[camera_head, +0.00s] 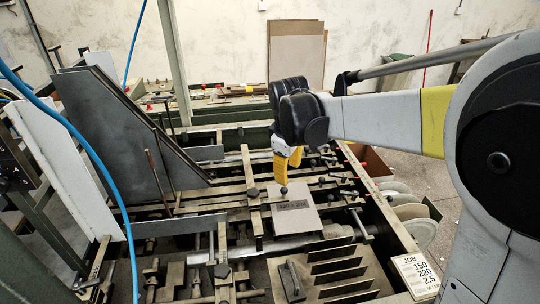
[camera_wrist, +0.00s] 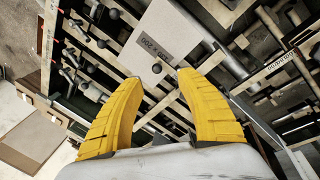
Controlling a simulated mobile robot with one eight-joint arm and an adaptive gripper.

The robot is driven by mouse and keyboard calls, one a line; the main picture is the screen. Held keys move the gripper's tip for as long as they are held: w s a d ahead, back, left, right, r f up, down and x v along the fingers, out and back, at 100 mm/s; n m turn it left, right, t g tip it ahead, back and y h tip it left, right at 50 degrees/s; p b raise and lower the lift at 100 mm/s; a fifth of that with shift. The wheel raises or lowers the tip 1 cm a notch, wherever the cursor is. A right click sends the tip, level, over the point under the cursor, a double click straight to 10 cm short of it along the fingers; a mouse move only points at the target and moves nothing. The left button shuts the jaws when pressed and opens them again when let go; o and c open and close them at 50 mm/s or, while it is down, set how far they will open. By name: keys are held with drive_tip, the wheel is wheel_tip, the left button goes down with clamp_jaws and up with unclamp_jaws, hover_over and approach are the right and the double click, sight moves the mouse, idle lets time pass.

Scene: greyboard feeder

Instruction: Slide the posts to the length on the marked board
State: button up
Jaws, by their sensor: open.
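A black ball-topped post (camera_head: 284,190) stands at the board's far edge. My gripper (camera_head: 287,168) is open above that far edge, yellow fingers pointing down. In the wrist view the ball (camera_wrist: 156,68) shows between the spread fingertips of my gripper (camera_wrist: 159,77), with no finger visibly closed on it. Another dark knob (camera_head: 253,192) sits on the rail left of the board.
Steel rails and clamps surround the board. A slotted block (camera_head: 345,268) with a dark handle is in front. A job card (camera_head: 416,273) reading 150, 220, 2.5 lies on the right frame. Tall grey plates (camera_head: 105,120) stand at left, and a blue hose (camera_head: 75,135) hangs in front.

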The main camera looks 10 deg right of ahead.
sight(284, 188)
drive_tip(key=shift+n+g, duration=0.4)
drive_tip(key=shift+n, duration=0.3)
drive_tip(key=w+f, duration=0.1)
drive_tip(key=f, duration=0.3)
drive_tip(key=w+f+b, duration=0.1)
drive_tip(key=w+f, duration=0.1)
drive_tip(key=f, duration=0.2)
drive_tip(key=w+f, duration=0.2)
drive_tip(key=f, duration=0.2)
drive_tip(key=shift+d+f, duration=0.15)
